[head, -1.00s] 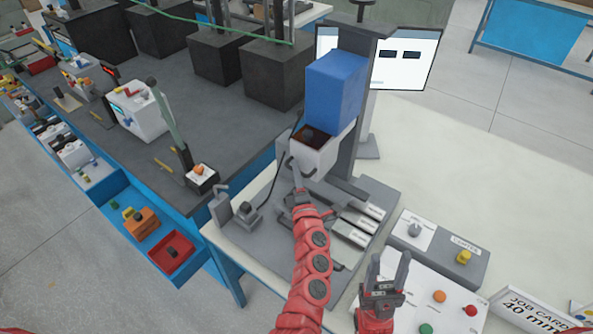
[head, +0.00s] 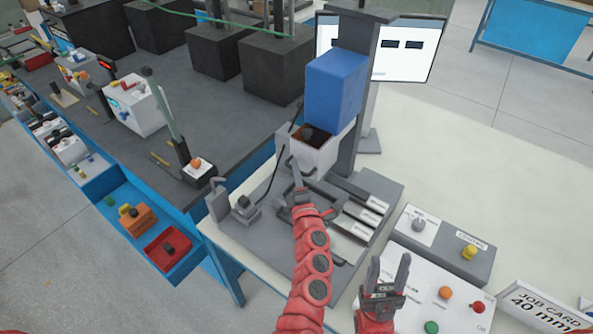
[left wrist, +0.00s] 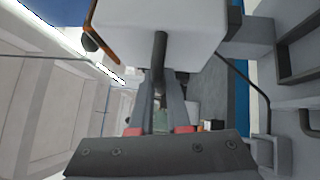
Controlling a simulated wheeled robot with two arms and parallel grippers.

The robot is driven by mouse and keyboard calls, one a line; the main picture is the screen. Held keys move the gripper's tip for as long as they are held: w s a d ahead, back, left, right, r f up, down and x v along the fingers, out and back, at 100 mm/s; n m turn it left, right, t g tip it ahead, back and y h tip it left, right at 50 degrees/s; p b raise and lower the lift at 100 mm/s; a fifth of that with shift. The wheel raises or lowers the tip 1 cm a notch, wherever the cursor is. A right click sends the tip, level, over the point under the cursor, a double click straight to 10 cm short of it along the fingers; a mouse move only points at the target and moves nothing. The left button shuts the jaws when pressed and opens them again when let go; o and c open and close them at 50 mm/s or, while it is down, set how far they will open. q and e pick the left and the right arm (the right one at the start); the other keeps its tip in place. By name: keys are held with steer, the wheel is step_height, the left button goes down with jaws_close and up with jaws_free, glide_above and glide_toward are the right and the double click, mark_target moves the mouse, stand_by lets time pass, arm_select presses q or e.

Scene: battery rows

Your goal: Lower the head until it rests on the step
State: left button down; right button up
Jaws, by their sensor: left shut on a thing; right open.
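The head appears to be the blue block (head: 336,90) with an open white box (head: 312,155) below it, on a grey column (head: 366,110). A dark round handle (left wrist: 160,52) sticks out of the white box, which fills the top of the left wrist view. My left gripper (head: 299,175) is shut on this handle. Below the box, several dark bars with pale labelled ends (head: 371,204) lie on the grey base (head: 388,190); these look like the steps. The box hangs above the base, apart from it. My right gripper (head: 387,272) is open and empty over the front panel.
A white panel with coloured buttons (head: 445,292) and a grey control box (head: 469,252) stand at the right. A job card (head: 545,303) sits at the front right. The white table (head: 480,170) is clear behind.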

arm_select(q)
steer(key=c, duration=1.1)
jaws_free()
steer(key=shift+s+d+f, duration=0.1)
steer(key=shift+f, duration=0.25)
steer(key=shift+o, duration=1.1)
steer(key=shift+r, duration=0.1)
steer(key=shift+s, duration=0.3)
steer(key=b+v, duration=0.5)
steer(key=v, duration=1.1)
steer(key=shift+s, duration=0.35)
steer(key=shift+r, duration=0.1)
